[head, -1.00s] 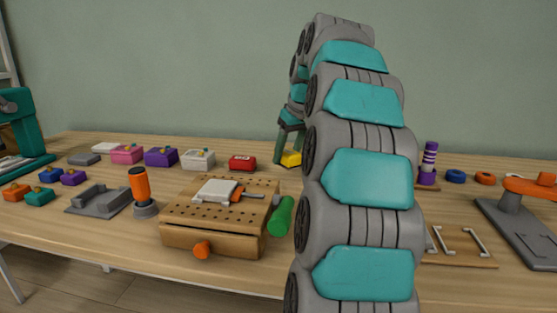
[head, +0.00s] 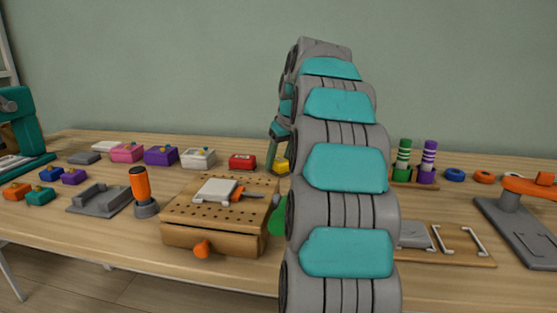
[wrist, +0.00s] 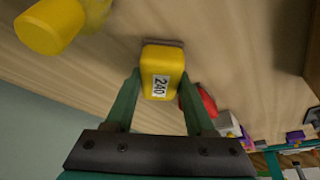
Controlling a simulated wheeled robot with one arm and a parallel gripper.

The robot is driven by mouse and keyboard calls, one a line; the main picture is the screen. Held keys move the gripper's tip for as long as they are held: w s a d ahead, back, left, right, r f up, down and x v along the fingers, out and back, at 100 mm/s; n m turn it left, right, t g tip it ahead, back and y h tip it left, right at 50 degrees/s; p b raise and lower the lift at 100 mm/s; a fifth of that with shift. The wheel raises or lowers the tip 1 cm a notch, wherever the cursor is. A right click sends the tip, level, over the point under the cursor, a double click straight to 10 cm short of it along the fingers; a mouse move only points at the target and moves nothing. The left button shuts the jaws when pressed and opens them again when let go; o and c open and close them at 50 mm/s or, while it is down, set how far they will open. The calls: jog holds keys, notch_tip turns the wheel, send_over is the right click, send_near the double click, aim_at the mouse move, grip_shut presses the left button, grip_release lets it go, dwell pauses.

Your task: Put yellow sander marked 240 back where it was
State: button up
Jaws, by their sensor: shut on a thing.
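The yellow sander (wrist: 160,70) carries a white label reading 240 in the wrist view. My gripper (wrist: 158,88) is shut on it, with one green finger on each side. In the head view the sander (head: 282,167) shows as a small yellow patch below my gripper (head: 277,145), just right of the red box (head: 242,162). My arm hides part of this area. The red box also shows in the wrist view (wrist: 206,101), beyond the right finger. I cannot tell whether the sander touches the table (head: 110,231).
Left of the red box stand a white box (head: 198,158), a purple box (head: 161,156) and a pink box (head: 126,153) in a row. A perforated wooden block (head: 215,240) stands in front. A yellow cylinder (wrist: 50,27) shows at the wrist view's upper left.

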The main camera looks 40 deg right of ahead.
aim_at(286, 163)
jog(key=shift+f, duration=0.2)
jog(key=o, duration=1.3)
jog(key=shift+r, duration=0.1)
jog(key=v, duration=0.9)
jog(key=shift+w+r, duration=0.1)
jog(key=shift+r, duration=0.1)
jog(key=shift+p+v, duration=0.45)
jog(key=shift+v, duration=1.05)
